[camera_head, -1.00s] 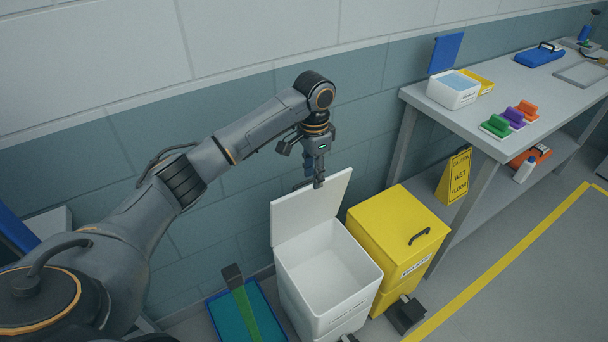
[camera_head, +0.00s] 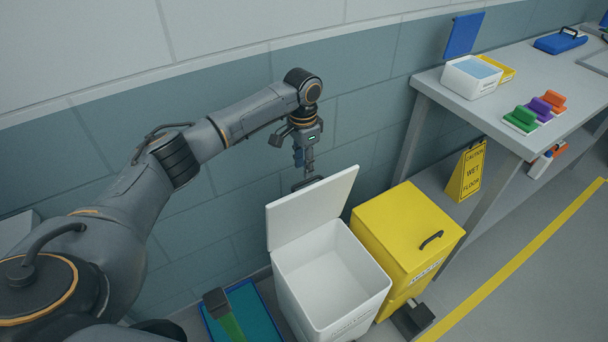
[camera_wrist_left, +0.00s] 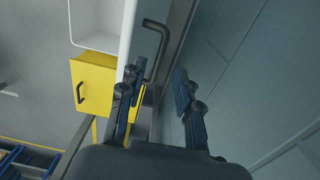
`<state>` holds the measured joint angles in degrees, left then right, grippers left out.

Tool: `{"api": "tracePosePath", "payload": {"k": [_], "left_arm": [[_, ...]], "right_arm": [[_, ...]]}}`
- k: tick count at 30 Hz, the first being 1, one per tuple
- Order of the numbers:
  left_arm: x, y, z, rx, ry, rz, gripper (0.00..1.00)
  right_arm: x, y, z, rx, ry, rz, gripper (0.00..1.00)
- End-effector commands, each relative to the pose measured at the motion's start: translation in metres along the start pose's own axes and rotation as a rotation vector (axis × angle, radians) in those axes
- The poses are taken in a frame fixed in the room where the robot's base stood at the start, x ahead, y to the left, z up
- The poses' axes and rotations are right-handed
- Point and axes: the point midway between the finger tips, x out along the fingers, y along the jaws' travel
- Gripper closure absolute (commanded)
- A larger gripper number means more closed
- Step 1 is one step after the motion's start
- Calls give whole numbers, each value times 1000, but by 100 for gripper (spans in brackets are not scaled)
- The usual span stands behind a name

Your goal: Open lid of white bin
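The white bin (camera_head: 335,290) stands on the floor with its lid (camera_head: 312,208) raised, upright and tilted at its back edge. The inside looks empty. The lid's dark handle (camera_head: 307,182) shows just past the lid's top edge, and also in the left wrist view (camera_wrist_left: 161,45). My left gripper (camera_head: 303,162) is above and behind the lid, near the handle. In the left wrist view its fingers (camera_wrist_left: 155,80) are spread apart with nothing gripped between them; the handle lies beyond the tips. My right gripper is in neither view.
A yellow bin (camera_head: 405,228) with a closed lid stands right beside the white bin. A blue tray with a green object (camera_head: 232,328) lies to the left. A grey workbench (camera_head: 500,105) and a wet-floor sign (camera_head: 467,172) are at right. The tiled wall (camera_head: 230,190) is close behind the gripper.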

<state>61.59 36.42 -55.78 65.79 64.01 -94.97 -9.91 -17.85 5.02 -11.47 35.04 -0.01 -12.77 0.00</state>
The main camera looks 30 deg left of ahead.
Motion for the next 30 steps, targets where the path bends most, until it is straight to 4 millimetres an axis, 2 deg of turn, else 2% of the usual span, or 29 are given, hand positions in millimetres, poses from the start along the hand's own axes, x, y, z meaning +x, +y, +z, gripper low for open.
{"api": "tracePosePath", "payload": {"k": [3,9,20,25,30], "left_arm": [[22,0,0,0,-2,0,67],[42,0,-1,1,1,0,67],[47,0,0,1,1,0,67],[47,0,0,1,1,0,100],[47,0,-1,1,1,0,100]], "right_arm": [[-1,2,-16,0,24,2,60],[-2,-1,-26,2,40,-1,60],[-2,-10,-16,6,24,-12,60],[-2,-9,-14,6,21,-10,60],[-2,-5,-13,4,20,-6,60]]}}
